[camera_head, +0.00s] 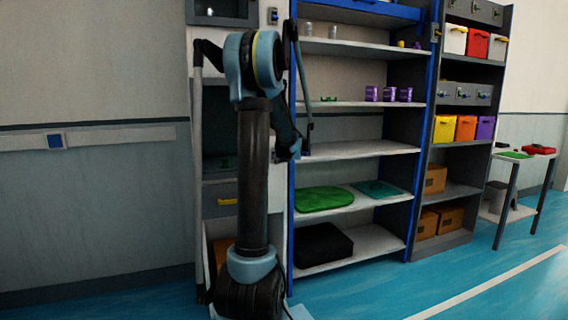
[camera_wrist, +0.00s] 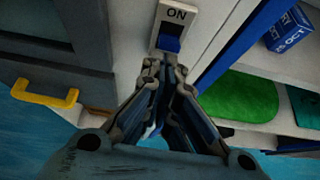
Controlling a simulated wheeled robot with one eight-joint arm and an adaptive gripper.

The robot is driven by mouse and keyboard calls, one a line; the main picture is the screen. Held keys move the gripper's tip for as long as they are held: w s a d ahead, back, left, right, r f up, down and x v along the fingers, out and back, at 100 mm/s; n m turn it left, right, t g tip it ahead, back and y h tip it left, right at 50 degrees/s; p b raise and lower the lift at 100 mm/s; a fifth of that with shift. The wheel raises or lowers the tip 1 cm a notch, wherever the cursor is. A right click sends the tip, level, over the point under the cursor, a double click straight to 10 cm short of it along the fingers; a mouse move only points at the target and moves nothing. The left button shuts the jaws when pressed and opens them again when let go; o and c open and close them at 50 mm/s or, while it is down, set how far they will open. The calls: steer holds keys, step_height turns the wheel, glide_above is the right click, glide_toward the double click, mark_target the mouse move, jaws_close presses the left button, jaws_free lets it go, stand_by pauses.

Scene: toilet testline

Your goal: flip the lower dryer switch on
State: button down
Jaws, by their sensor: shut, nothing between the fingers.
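A switch plate (camera_wrist: 178,18) marked ON shows at the top of the wrist view, on a pale panel. Its blue rocker (camera_wrist: 169,43) sits low in the plate, under the lettering. My gripper (camera_wrist: 163,64) is shut and empty, with its fingertips just below the rocker in the picture. I cannot tell whether they touch it. In the head view my arm hides much of the panel, and I cannot make out this switch there. Another small switch (camera_head: 272,16) shows high on the panel in the head view.
A yellow handle (camera_wrist: 45,94) sticks out from the grey front left of my gripper. To the right are a blue shelf post (camera_head: 291,220), a green mat (camera_head: 324,198) and a blue box (camera_wrist: 289,28). The wall at left carries a rail (camera_head: 110,136). The floor at front right is clear.

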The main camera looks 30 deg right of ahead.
steer(key=shift+d, duration=0.1)
steer(key=v, duration=0.9)
steer(key=shift+s+f, duration=0.3)
steer(key=shift+s, duration=0.05)
stand_by(0.4)
stand_by(0.4)
